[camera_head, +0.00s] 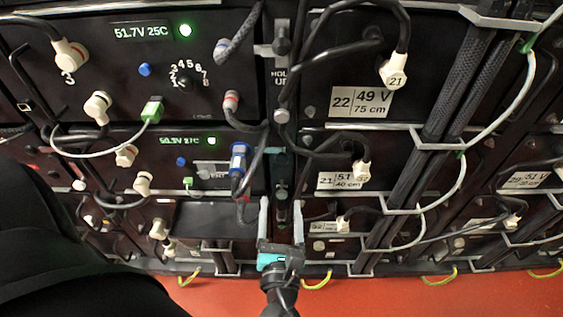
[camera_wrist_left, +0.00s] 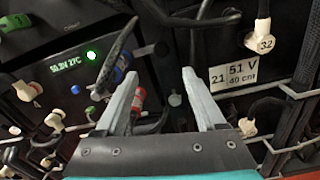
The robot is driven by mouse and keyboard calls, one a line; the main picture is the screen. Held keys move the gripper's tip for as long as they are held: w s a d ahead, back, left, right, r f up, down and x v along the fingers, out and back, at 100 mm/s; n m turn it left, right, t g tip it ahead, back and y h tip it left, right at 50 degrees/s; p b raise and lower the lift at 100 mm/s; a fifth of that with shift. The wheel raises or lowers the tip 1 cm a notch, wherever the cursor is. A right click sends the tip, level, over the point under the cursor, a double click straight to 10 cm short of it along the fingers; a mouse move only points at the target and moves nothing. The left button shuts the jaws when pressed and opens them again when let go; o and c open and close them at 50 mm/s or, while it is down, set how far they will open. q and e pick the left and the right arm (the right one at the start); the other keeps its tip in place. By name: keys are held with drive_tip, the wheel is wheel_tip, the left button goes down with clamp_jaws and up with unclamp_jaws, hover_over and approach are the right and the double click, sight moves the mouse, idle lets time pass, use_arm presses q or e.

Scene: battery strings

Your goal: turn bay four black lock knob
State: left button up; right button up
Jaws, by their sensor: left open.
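A vertical strip between the racks carries dark knobs. An upper knob (camera_head: 282,43) is in clear view in the head view. A lower, small dark knob (camera_head: 282,195) shows between the fingertips of my left gripper (camera_head: 281,202). I cannot read which bay it belongs to. My left gripper is open and empty, its two pale fingers pointing up at the rack. In the left wrist view the gripper (camera_wrist_left: 160,73) has a dark knob (camera_wrist_left: 162,48) just beyond its fingertips, apart from them. My right gripper is not in view.
A blue connector (camera_head: 239,160) and a red-ringed connector (camera_head: 231,102) with dark cables hang left of the strip. Label plates (camera_head: 360,102) and cables with pale tags (camera_head: 393,72) are on the right. The red floor (camera_head: 380,298) is clear in front.

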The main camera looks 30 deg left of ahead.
sight(282, 161)
use_arm(q)
drive_tip(key=x, duration=1.2)
drive_tip(key=shift+w, duration=0.3)
drive_tip(key=shift+c, duration=0.4)
clamp_jaws()
